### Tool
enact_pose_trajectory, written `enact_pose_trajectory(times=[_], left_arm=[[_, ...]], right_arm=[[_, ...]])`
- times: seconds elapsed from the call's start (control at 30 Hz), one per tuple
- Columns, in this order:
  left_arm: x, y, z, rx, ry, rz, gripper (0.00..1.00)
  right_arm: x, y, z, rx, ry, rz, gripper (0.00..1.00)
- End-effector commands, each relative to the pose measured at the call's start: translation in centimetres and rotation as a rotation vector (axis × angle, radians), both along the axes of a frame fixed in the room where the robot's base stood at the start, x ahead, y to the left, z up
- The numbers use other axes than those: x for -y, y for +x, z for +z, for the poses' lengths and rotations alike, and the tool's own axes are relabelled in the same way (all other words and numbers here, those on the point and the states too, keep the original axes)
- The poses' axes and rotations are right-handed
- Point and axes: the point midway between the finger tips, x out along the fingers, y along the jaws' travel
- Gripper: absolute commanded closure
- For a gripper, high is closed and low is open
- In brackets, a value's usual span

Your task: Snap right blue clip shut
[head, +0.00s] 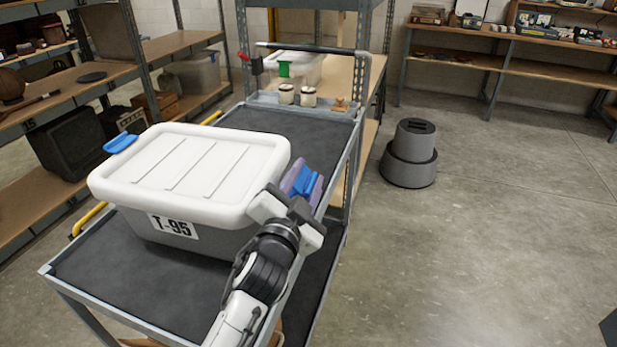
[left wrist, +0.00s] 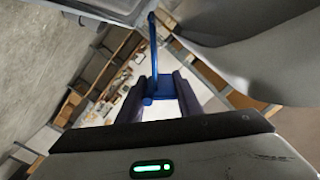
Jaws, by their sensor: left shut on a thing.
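A grey tub (head: 190,238) with a white lid (head: 190,170) and a T-95 label stands on the cart. The left blue clip (head: 120,144) sticks out flat from the lid's left side. The right blue clip (head: 306,181) is at the tub's right side, between the fingers of my left gripper (head: 303,180). In the left wrist view the blue clip (left wrist: 163,86) lies between both dark fingers, with a thin blue edge running up beside the grey tub. My left gripper is shut on it. Whether this clip is latched cannot be told. My right gripper is not in view.
The cart's dark top (head: 110,275) has free room in front of and behind the tub. Two small jars (head: 297,95) stand at its far end. A grey step stool (head: 409,155) is on the floor to the right. Shelves (head: 70,90) line the left.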

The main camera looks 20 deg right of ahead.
Motion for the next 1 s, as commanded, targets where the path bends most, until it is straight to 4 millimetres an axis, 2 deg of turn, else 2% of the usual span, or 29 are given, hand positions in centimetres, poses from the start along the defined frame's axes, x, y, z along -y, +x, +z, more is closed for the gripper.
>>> enact_pose_trajectory(times=[0.4,0.43,0.53,0.87,1.0], left_arm=[[-0.4,0.3,0.2,0.008,0.006,0.007,1.00],[-0.4,0.3,0.2,0.008,0.006,0.007,0.65],[-0.4,0.3,0.2,0.007,0.005,0.007,0.49],[-0.3,0.0,0.1,0.004,0.003,0.004,0.49],[-1.0,-1.1,0.1,0.004,0.003,0.004,0.49]], right_arm=[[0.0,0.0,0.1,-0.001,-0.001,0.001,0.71],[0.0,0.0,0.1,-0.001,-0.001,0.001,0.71],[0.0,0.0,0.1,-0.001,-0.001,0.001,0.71],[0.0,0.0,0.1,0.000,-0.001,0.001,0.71],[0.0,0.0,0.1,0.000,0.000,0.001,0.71]])
